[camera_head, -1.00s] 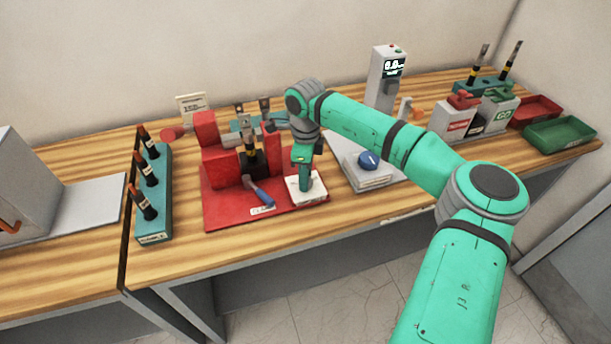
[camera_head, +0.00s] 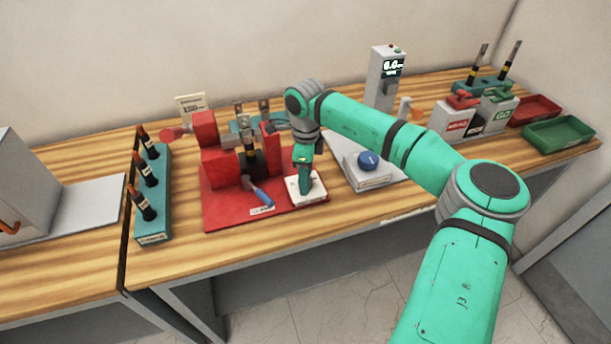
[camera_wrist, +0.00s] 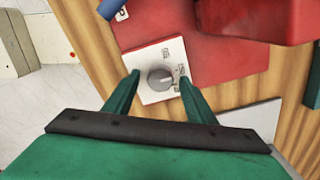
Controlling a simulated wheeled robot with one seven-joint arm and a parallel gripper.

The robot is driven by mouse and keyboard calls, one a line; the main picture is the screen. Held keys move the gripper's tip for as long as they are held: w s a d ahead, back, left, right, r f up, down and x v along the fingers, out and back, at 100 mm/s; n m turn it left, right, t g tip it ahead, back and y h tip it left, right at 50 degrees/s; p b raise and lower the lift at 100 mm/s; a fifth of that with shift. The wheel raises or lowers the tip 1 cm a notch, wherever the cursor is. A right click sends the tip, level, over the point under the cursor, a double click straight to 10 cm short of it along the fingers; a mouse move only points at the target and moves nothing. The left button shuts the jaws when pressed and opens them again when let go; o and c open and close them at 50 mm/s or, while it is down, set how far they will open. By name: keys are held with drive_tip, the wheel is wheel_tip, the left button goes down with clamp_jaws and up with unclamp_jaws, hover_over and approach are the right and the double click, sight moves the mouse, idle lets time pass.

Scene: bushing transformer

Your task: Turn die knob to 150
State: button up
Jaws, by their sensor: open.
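The die knob is a small grey round knob (camera_wrist: 159,79) on a white square plate (camera_wrist: 151,57) with dark markings around it. In the head view the white plate (camera_head: 296,196) lies at the right front corner of the red press base, and my gripper hides the knob. My gripper (camera_wrist: 158,80) points down over the plate, its two green fingers apart on either side of the knob. I cannot tell whether the fingers touch it. In the head view my gripper (camera_head: 304,188) is low over the plate.
A red press (camera_head: 228,160) with a blue-handled lever (camera_head: 262,195) stands just left of my gripper. A white box with a blue knob (camera_head: 368,160) sits to the right. The front table strip is clear.

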wheel_tip(320, 180, up, 11)
idle(0.5)
drive_tip(key=shift+f, duration=0.1)
